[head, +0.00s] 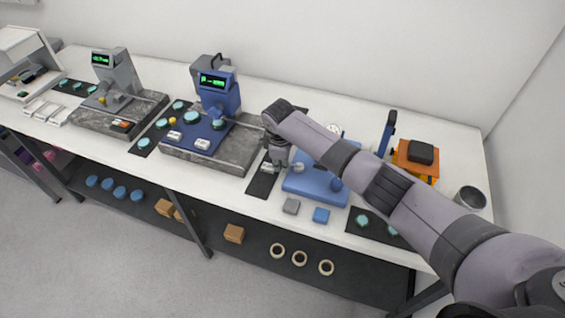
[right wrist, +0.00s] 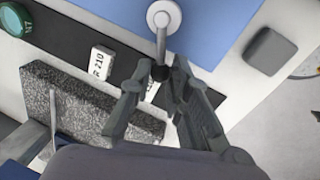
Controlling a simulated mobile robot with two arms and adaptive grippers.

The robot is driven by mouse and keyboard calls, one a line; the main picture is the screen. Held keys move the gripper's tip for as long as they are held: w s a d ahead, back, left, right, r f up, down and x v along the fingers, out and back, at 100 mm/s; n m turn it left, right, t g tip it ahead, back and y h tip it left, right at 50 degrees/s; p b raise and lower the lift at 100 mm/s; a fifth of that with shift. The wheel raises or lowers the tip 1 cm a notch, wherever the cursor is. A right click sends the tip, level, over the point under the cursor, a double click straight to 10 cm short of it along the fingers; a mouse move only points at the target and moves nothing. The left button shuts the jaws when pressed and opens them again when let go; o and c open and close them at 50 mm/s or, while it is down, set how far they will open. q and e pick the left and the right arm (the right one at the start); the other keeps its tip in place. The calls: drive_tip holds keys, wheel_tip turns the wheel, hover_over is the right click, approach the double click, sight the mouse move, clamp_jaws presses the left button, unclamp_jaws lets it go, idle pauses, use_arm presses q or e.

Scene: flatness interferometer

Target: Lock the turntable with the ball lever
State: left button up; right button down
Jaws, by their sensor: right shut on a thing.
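The ball lever (right wrist: 161,48) shows in the right wrist view as a thin grey rod running from a round pale hub (right wrist: 163,16) on a blue base. Its dark ball end (right wrist: 152,88) lies between the fingers of my right gripper (right wrist: 158,80), which is shut on it. In the head view my right gripper (head: 275,165) points down at the left edge of the blue base (head: 305,185). My arm hides much of what stands on that base, so I cannot make out the turntable. My left gripper is not in view.
A white numbered block (right wrist: 102,62) lies on the dark mat beside the lever. A granite slab (head: 232,150) with a blue instrument (head: 215,95) stands close on the left.

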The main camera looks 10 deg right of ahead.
idle(0.4)
drive_tip(key=c, duration=1.5)
unclamp_jaws()
drive_tip(key=r, duration=0.4)
drive_tip(key=s+r, duration=0.1)
drive_tip(key=r, duration=0.3)
drive_tip(key=s+a+r, duration=0.1)
drive_tip(key=r, duration=0.2)
drive_tip(key=shift+r, duration=0.4)
